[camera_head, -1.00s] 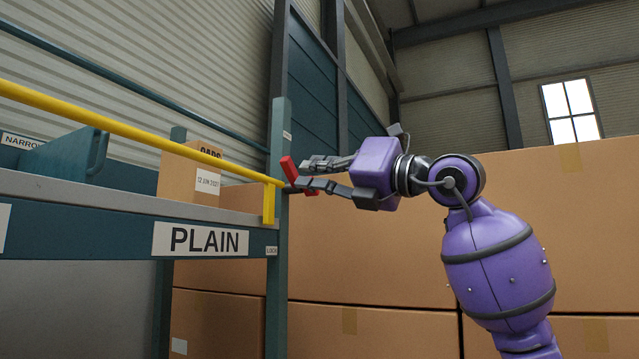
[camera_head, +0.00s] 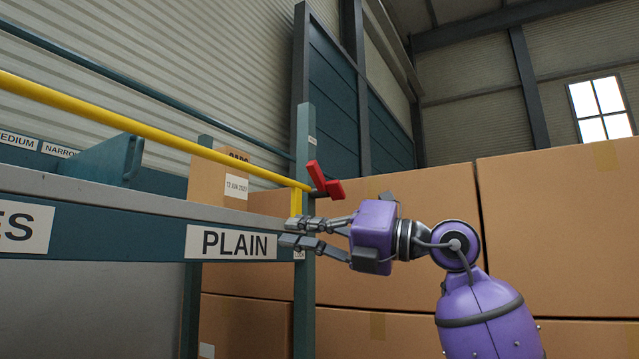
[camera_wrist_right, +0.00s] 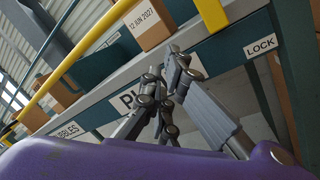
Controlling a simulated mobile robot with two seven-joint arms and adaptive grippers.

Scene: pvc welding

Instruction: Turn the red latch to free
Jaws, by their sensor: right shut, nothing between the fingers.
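The red latch (camera_head: 317,175) is at the right end of the yellow bar (camera_head: 150,135), by the teal post. It shows as an upright, tilted red piece and a shorter red piece to its right. My right gripper (camera_head: 283,233) is below the latch and apart from it, in front of the shelf edge near the PLAIN label. Its fingers are shut with nothing between them. The right wrist view shows the fingers (camera_wrist_right: 178,70) close together before the shelf edge; the latch is not seen there. My left gripper is not in view.
A teal post (camera_head: 305,290) stands by the shelf's right end. The shelf edge carries a PLAIN label (camera_head: 231,244); a LOCK label (camera_wrist_right: 261,46) shows in the right wrist view. A small carton (camera_head: 207,183) sits on the shelf. Large cartons (camera_head: 560,230) stand behind my arm.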

